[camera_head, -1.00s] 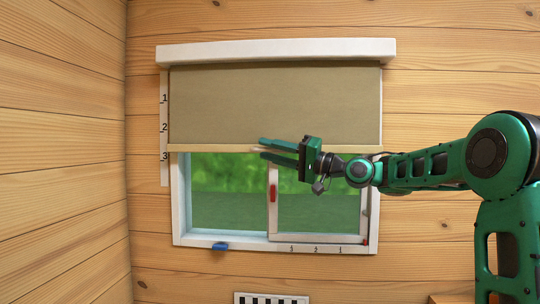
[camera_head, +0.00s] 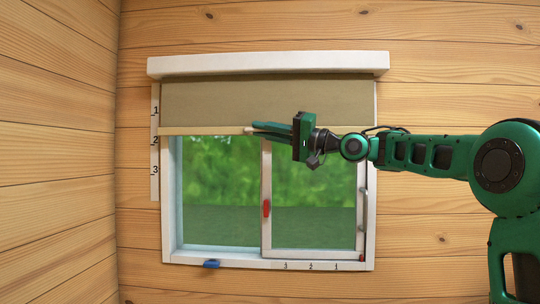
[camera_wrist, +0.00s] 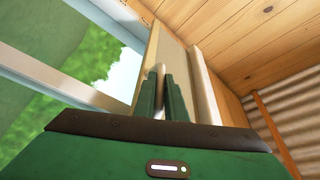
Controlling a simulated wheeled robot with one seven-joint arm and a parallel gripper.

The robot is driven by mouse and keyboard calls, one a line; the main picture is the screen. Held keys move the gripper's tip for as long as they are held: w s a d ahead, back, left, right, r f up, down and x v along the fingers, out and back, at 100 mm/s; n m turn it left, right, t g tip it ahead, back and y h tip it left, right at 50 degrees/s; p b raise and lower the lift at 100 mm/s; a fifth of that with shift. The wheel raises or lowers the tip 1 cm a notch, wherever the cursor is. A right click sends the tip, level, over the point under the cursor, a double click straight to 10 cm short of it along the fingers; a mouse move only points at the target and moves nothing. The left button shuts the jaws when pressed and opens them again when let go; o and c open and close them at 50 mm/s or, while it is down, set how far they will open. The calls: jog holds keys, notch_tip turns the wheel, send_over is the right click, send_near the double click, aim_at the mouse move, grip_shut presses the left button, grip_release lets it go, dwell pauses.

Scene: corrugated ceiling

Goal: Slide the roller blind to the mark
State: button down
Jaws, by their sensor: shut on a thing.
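The olive roller blind (camera_head: 260,103) hangs from a white head box (camera_head: 268,64) over the window. Its pale bottom bar (camera_head: 205,131) is level with a spot between 1 and 2 on the left scale (camera_head: 155,150), closer to 2. My gripper (camera_head: 256,129) is shut on the bottom bar, near the middle of its width. In the wrist view, my two green fingers (camera_wrist: 163,80) stand close together against the beige blind (camera_wrist: 172,48). The part between the fingers is mostly hidden.
Below the blind is a sliding window with a red handle (camera_head: 266,208). A blue piece (camera_head: 211,264) sits on the sill, beside a second small number scale (camera_head: 311,267). A wooden wall (camera_head: 60,150) stands close on the left. My arm reaches in from the right.

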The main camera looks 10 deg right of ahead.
notch_tip(320, 180, up, 6)
jog(key=shift+w+d+f, duration=0.1)
dwell(0.4)
jog(key=c, duration=1.8)
grip_release()
jog(key=v, duration=1)
jog(key=shift+d+f, duration=0.25)
